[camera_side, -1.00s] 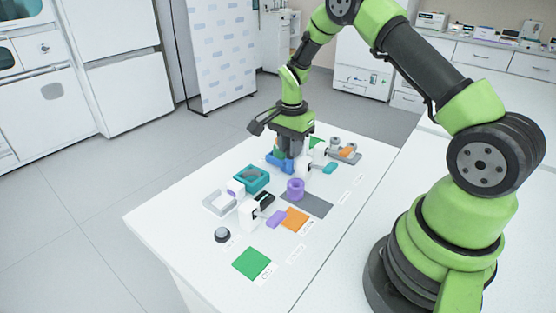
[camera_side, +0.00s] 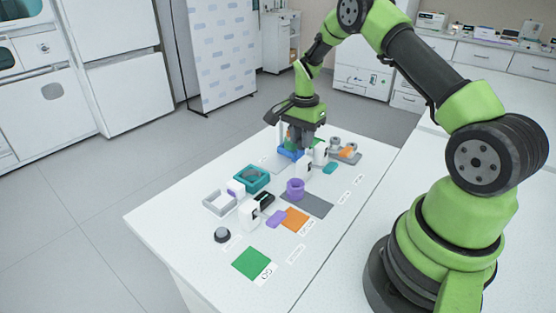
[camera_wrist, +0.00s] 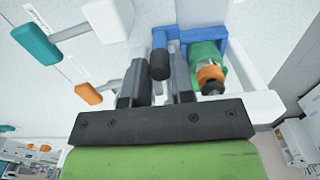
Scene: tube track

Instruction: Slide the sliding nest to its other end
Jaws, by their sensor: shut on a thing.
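The blue sliding nest (camera_side: 288,154) is near the far end of the white table, partly hidden by my gripper (camera_side: 301,143). In the wrist view the blue nest (camera_wrist: 207,36) has a dark upright knob (camera_wrist: 160,62) at its side. A green tube with an orange band (camera_wrist: 207,60) sits in the nest. My gripper (camera_wrist: 157,88) is shut on the knob, with one grey finger on each side. A pale strip of the track (camera_side: 268,164) shows beside the nest. Its far end is hard to make out.
A teal block (camera_side: 252,179), a grey open frame (camera_side: 219,202) and a purple ring (camera_side: 295,187) stand nearer the front. White posts (camera_side: 320,152) and a grey holder (camera_side: 345,155) are close on the right.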

